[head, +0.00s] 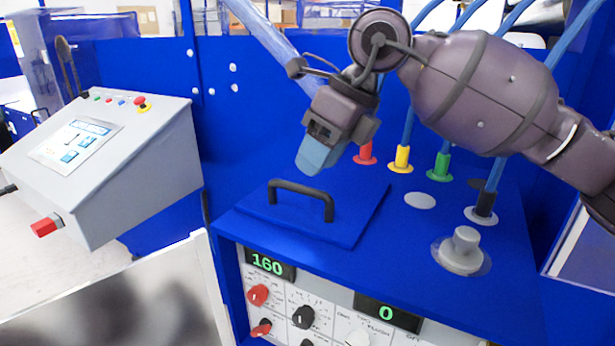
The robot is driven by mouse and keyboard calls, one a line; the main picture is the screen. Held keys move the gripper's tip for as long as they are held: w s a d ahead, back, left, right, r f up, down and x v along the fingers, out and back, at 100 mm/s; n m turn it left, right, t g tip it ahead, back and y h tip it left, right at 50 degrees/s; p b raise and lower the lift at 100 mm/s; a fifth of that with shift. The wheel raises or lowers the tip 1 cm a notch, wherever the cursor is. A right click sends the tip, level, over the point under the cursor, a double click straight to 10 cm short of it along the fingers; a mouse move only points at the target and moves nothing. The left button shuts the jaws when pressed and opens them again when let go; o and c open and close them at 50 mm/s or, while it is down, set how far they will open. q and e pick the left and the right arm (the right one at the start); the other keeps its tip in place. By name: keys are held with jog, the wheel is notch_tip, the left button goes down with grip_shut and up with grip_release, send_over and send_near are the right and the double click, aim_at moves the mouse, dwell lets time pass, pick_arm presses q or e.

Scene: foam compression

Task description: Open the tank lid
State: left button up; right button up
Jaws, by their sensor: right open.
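The tank lid (278,227) is a flat blue plate lying on the blue tank top, at its left part. A dark arched handle (302,190) stands up from the lid. My right gripper (316,160) comes in from the upper right and hangs above the handle, apart from it, with its light-blue fingers pointing down. It is open and holds nothing that I can see. The lid lies flat and looks closed. My left gripper is not in view.
Red (365,153), yellow (402,159) and green (441,167) fittings with blue pipes stand behind the lid. A grey knob (463,250) sits at the right of the top. A grey control console (110,165) stands at left. A dial panel (300,310) is below.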

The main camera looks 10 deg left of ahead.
jog(key=shift+x, duration=2.05)
grip_shut()
